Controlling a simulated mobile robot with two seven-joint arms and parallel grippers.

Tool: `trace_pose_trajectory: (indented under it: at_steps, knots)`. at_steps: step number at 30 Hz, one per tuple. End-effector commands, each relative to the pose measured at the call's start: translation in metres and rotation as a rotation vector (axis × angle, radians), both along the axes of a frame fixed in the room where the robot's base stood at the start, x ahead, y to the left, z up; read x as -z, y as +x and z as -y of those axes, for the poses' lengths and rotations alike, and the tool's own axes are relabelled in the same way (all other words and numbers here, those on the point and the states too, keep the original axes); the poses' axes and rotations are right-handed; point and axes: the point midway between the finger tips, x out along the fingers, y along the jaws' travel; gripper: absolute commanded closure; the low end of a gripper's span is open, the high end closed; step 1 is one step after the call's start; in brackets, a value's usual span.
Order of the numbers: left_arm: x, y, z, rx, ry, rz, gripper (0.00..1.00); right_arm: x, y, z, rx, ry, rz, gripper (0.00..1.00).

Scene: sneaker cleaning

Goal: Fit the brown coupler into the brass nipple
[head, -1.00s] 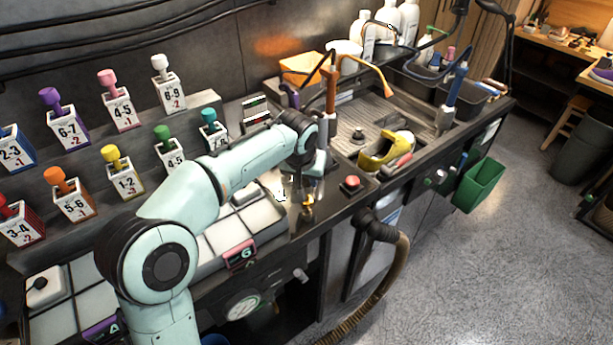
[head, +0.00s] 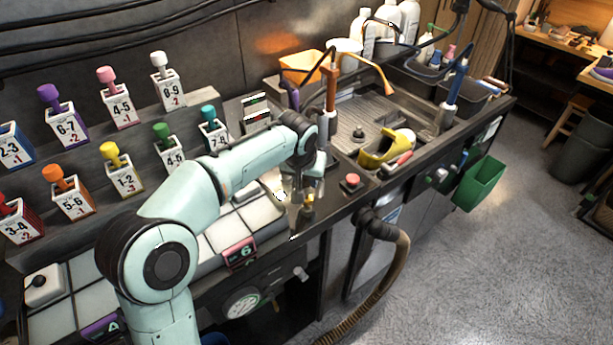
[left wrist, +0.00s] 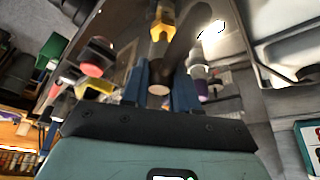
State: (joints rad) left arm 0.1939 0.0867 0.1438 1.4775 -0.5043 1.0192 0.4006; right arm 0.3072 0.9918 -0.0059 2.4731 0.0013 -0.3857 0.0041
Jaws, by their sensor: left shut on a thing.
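My left gripper (head: 304,186) points down over the dark bench front in the head view. In the left wrist view, its two blue fingers (left wrist: 160,88) are shut on a small piece with a round tan end (left wrist: 158,89), which looks like the brown coupler. A yellow brass piece (left wrist: 162,22), apparently the brass nipple, lies beyond the fingertips, roughly in line with the held piece. It also shows just below the gripper in the head view (head: 307,212). I cannot tell whether the two parts touch. My right gripper is not in view.
A red button (head: 352,181) stands on the bench right of the gripper. A yellow holder (head: 382,153) is farther right, by the sink. White tiles (head: 225,232) lie left of the gripper. A brown hose (head: 392,265) hangs at the bench front.

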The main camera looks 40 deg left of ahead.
Motion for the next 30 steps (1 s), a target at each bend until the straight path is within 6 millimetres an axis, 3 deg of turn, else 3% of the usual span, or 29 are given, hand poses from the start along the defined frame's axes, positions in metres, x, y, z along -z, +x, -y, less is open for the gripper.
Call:
trace_pose_trajectory:
  at_steps: [30]
  knots:
    - [0.026, 0.0, 0.0, 0.001, -0.001, 0.0, 0.98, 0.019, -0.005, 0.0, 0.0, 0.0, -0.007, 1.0]
